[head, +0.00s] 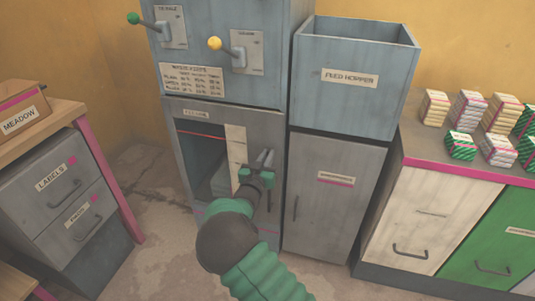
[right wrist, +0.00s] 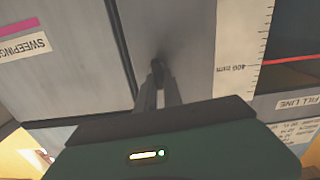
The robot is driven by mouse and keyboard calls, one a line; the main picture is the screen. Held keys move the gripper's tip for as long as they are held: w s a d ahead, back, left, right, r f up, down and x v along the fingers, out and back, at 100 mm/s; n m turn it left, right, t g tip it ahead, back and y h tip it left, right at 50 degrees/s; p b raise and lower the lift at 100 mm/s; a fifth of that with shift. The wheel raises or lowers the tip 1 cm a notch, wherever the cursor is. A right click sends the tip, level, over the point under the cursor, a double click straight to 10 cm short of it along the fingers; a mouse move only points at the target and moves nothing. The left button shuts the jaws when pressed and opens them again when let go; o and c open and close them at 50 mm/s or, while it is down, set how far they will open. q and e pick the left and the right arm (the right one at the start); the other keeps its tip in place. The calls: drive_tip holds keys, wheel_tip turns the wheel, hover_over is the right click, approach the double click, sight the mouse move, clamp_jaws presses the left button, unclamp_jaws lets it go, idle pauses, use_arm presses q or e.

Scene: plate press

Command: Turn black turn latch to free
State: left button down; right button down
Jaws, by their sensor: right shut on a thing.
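The black turn latch (right wrist: 158,72) shows in the right wrist view as a small dark piece on the grey front, between my fingertips. My right gripper (head: 265,159) is at the right edge of the press front (head: 185,108), beside the pale measuring strip (head: 236,146). It also shows in the right wrist view (right wrist: 158,92), its two fingers shut on the latch. In the head view the gripper covers the latch, and its exact turn angle is hard to tell. My left gripper is not in view.
Above the opening are a green-knobbed lever (head: 134,18) and a yellow-knobbed lever (head: 215,43). A feed hopper (head: 355,90) sits above a grey cabinet (head: 330,215) on the right. Drawers (head: 60,185) stand at left; a counter with several small packets (head: 468,108) stands at right.

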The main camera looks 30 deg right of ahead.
drive_tip(key=shift+w+a+f+n+p, duration=0.2)
drive_tip(key=shift+n+p, duration=1.65)
drive_tip(key=shift+n, duration=1)
drive_tip(key=shift+w+a+f+n+p, duration=0.1)
drive_tip(key=shift+f+n+p, duration=0.15)
drive_tip(key=shift+n+p, duration=2.15)
drive_tip(key=shift+w+a+f+n+p, duration=0.15)
drive_tip(key=shift+n+p, duration=1.2)
drive_tip(key=shift+n, duration=2)
drive_tip(key=shift+s+f, duration=0.1)
drive_tip(key=c, duration=1.5)
unclamp_jaws()
drive_tip(key=shift+d, duration=0.1)
drive_tip(key=shift+d, duration=0.1)
